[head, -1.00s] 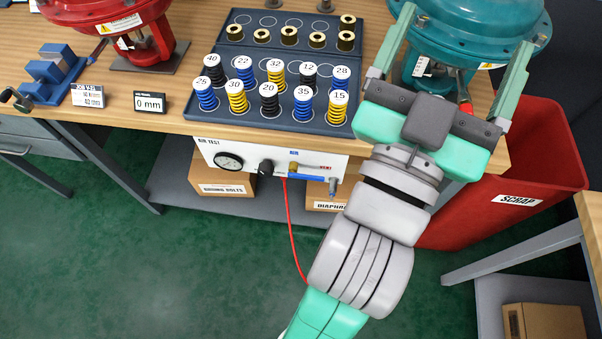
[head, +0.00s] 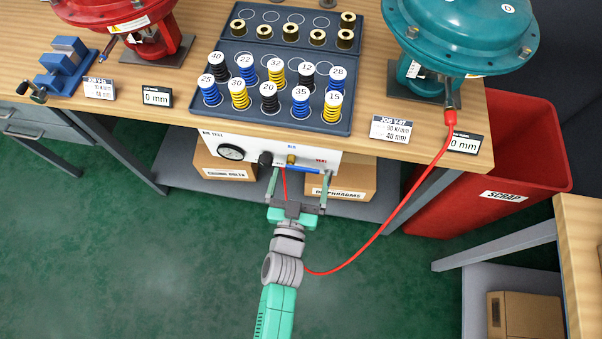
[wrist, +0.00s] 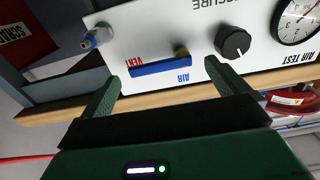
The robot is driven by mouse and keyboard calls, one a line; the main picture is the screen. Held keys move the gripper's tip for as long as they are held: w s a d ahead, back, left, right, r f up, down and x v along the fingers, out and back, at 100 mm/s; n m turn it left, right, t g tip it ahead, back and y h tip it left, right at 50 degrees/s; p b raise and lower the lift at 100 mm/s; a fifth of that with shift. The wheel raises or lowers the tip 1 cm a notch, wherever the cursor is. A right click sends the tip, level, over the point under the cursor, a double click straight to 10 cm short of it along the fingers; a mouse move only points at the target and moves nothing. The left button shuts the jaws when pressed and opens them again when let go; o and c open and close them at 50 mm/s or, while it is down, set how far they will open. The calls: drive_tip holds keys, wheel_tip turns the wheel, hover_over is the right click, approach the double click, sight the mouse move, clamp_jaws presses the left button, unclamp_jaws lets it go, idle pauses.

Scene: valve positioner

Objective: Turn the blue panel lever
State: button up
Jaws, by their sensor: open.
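The white air test panel (head: 216,139) hangs under the bench's front edge. Its blue lever (head: 307,169) lies sideways from a brass pivot at the AIR label, its free end toward the VENT label. In the wrist view, the blue lever (wrist: 158,68) lies between my finger tips, with VENT at its free end. My gripper (head: 300,173) is open in front of the panel, one finger to each side of the lever. It also shows in the wrist view (wrist: 163,73), where I see no clear contact with the lever.
A black knob (wrist: 232,43) and a gauge (head: 231,152) sit beside the lever. A red hose (head: 392,226) loops past my arm to a red fitting (head: 451,118) under the teal actuator (head: 460,35). Bench edge lies above; boxes on the shelf below. Display reads 0 mm (head: 463,143).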

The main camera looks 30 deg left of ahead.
drive_tip(key=shift+x, duration=1.1)
drive_tip(key=c, duration=1.4)
